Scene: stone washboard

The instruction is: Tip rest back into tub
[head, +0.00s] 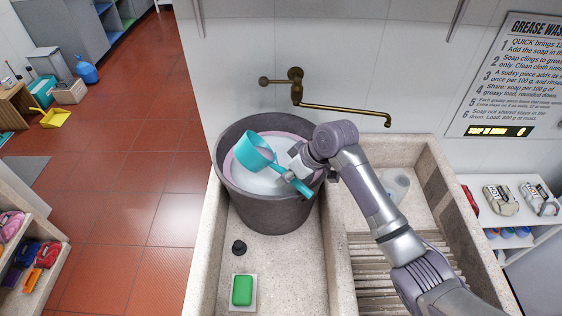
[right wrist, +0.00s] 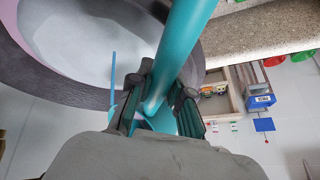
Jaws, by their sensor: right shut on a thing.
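A dark grey tub (head: 263,207) stands on the left part of the stone washboard, with pale whitish contents inside. A turquoise scoop (head: 252,151) with a cup and a long handle is over the tub opening, its cup tilted. My right gripper (head: 296,181) is shut on the scoop's handle near the tub's right rim. In the right wrist view the handle (right wrist: 184,50) runs up between the fingers, with the tub's rim (right wrist: 70,88) behind. The inside of the cup is partly seen; whether anything is in it I cannot tell. My left gripper is not in view.
A green soap (head: 242,290) lies on a pale dish at the washboard's front, near a small black plug (head: 239,247). A clear container (head: 396,186) stands in the right basin, beside the ribbed board (head: 372,270).

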